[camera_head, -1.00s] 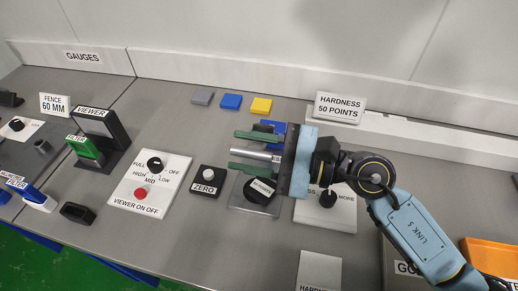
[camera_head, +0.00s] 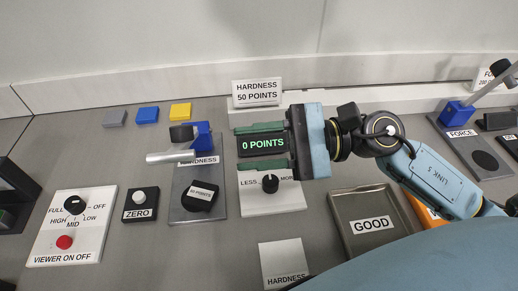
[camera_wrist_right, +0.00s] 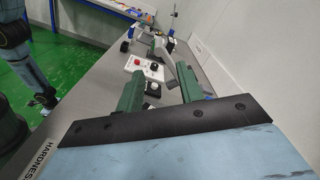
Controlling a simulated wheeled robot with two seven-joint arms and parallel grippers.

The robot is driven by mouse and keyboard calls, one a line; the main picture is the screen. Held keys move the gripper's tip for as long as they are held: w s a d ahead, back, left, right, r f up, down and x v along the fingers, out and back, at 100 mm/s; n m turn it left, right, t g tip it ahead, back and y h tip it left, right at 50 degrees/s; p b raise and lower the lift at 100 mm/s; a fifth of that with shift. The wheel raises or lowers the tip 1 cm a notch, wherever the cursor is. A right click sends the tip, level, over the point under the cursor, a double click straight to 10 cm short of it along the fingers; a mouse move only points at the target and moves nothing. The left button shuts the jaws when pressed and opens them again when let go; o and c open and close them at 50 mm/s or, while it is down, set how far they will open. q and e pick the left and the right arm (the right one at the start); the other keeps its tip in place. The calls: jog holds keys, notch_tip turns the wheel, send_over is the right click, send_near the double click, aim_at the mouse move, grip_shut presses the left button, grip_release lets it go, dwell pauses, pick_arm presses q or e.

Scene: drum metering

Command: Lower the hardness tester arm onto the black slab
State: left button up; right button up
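The hardness tester stands on a grey plate (camera_head: 186,178). It has a blue post (camera_head: 202,136) and a silver arm (camera_head: 170,156) with a black end piece (camera_head: 183,133). The silver arm sticks out to the left, apart from the black slab (camera_head: 199,203), which carries a "50 POINTS" label near the plate's front. My right gripper (camera_head: 240,147) is open, right of the tester, with its green fingers pointing left. Between them shows a black display (camera_head: 263,145) reading "0 POINTS". The fingers also show in the right wrist view (camera_wrist_right: 158,92), with nothing seen clamped. My left gripper is not seen.
A LESS/MORE knob panel (camera_head: 270,200) lies below the display. A ZERO button (camera_head: 140,204) and viewer panel (camera_head: 72,226) are left of the tester. A GOOD tray (camera_head: 372,202) lies at right. Three coloured blocks (camera_head: 147,115) lie behind.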

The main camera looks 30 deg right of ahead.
jog(key=shift+s+d, duration=0.1)
jog(key=shift+d, duration=0.15)
jog(key=shift+c, duration=0.5)
